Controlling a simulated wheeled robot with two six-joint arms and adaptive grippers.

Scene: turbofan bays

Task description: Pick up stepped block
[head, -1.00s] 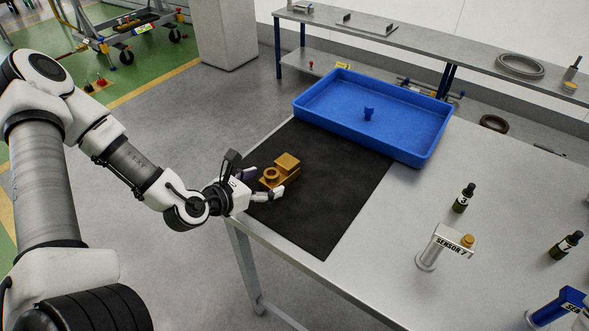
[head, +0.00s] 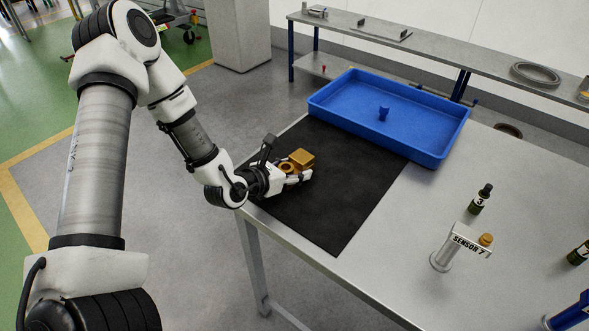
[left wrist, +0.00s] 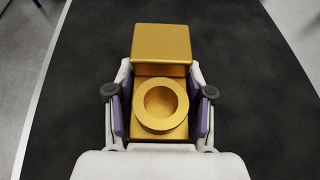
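The stepped block (head: 302,158) is gold-brown, with a raised square step at one end and a round ring on its lower part. It rests on the black mat (head: 340,200) near the table's left edge. My left gripper (head: 287,168) is low over the mat with its fingers on either side of the block. In the left wrist view the block (left wrist: 161,48) lies between the purple finger pads, the ring toward the palm and the square step beyond. The fingers look open, with only narrow gaps beside the block. My right gripper is not in view.
A sensor stand (head: 442,258) with a brown top piece and a dark bottle (head: 481,198) are to the right. The mat right of the block is clear.

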